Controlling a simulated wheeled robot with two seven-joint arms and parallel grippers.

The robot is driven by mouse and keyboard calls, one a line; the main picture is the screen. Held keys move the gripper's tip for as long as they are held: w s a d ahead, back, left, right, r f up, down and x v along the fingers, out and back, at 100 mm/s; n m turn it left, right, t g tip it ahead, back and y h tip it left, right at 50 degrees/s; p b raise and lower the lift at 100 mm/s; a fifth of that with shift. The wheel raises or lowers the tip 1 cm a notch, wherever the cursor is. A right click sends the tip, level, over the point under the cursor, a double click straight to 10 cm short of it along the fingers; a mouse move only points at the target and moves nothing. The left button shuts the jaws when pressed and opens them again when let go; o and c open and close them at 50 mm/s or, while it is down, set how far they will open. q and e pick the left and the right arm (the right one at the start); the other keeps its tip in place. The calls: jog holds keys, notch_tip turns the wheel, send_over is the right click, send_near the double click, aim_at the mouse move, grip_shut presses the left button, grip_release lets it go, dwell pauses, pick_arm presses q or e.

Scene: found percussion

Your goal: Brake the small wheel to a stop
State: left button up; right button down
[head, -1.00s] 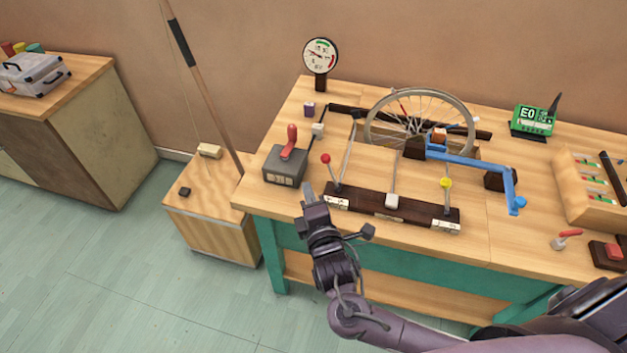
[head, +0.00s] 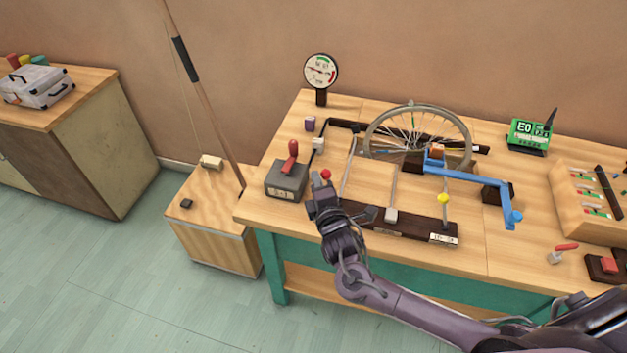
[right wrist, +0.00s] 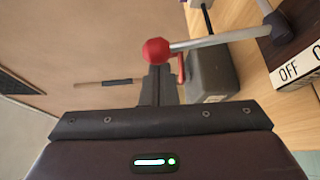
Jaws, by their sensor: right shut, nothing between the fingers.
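The spoked wheel (head: 468,122) stands upright at the back of the bench; I cannot tell whether it is turning. In front lies a dark base (head: 412,226) with a red-knobbed lever (head: 326,174) at its left and a yellow-knobbed lever (head: 443,198) at its right. My right gripper (head: 321,181) is shut and empty, at the red knob. In the right wrist view the red knob (right wrist: 156,51) appears just beyond the closed fingertips (right wrist: 158,78); I cannot tell whether they touch. The gripper hides the base's left end. My left gripper is out of view.
A grey box with a red handle (head: 287,184) stands close left of the gripper. A round gauge (head: 321,71) stands behind. A blue arm (head: 465,175) reaches forward from the wheel. A green display (head: 529,132) and wooden tray (head: 565,205) are at right.

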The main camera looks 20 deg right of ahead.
jog(key=shift+s+d+r+m, duration=0.2)
jog(key=shift+s+d+m, duration=0.05)
jog(key=shift+d+m, duration=0.15)
jog(key=shift+s+d+r+m+t+b, duration=0.15)
jog(key=shift+s+d+m+t+b, duration=0.4)
jog(key=shift+d+m+t, duration=0.35)
jog(key=shift+s+d+m+t+h+b, duration=0.4)
jog(key=shift+d+m+b, duration=0.2)
jog(key=shift+m, duration=0.35)
jog(key=shift+s+d+m+t+h+b, duration=0.25)
jog(key=shift+s+d+m+b, duration=0.25)
jog(key=shift+d+m, duration=0.4)
jog(key=shift+s+d+m+t+h+b, duration=0.3)
jog(key=shift+s+d+m+b, duration=0.2)
jog(key=shift+m, duration=0.55)
jog(key=shift+r, duration=0.15)
